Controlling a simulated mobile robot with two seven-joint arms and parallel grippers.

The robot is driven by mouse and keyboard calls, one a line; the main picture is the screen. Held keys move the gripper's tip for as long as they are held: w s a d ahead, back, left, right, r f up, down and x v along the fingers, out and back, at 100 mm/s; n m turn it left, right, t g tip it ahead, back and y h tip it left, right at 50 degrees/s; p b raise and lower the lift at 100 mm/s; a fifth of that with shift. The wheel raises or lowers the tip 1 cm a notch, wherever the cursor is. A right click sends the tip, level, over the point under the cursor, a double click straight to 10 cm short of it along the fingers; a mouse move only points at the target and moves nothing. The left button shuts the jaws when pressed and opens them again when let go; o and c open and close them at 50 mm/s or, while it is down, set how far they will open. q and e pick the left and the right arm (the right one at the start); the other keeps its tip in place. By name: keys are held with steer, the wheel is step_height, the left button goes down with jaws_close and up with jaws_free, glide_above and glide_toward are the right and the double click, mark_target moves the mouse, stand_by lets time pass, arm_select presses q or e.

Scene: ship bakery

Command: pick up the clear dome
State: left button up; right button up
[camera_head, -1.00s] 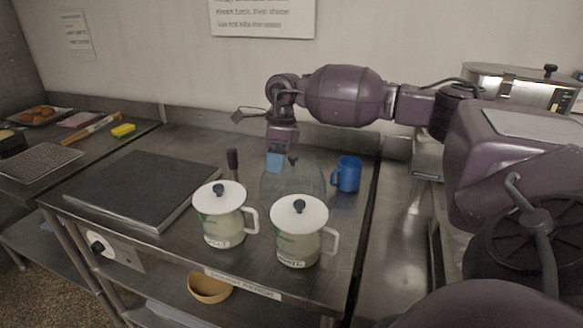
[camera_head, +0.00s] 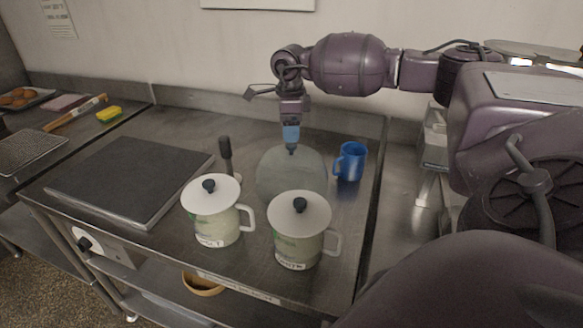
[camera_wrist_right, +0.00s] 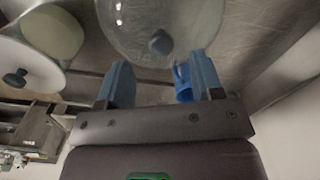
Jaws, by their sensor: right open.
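The clear dome (camera_head: 285,180) stands on the steel counter behind the two white-lidded pots, with a dark round knob (camera_head: 292,150) on top. My right gripper (camera_head: 291,136) is directly above the knob, pointing down, with blue fingertips close to it. In the right wrist view the dome (camera_wrist_right: 135,22) and its knob (camera_wrist_right: 160,42) lie ahead of the two blue fingers (camera_wrist_right: 162,75). The fingers are spread with nothing between them. My left gripper is not in view.
Two lidded pots (camera_head: 213,228) (camera_head: 300,245) stand in front of the dome. A blue mug (camera_head: 350,162) is close on its right. A dark upright handle (camera_head: 226,150) stands to its left, near a dark flat plate (camera_head: 130,180). The wall is behind.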

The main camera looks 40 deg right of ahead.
mark_target(292, 145)
steer(key=shift+d+f, duration=0.15)
steer(key=shift+f, duration=2.6)
steer(key=shift+c, duration=0.3)
jaws_close()
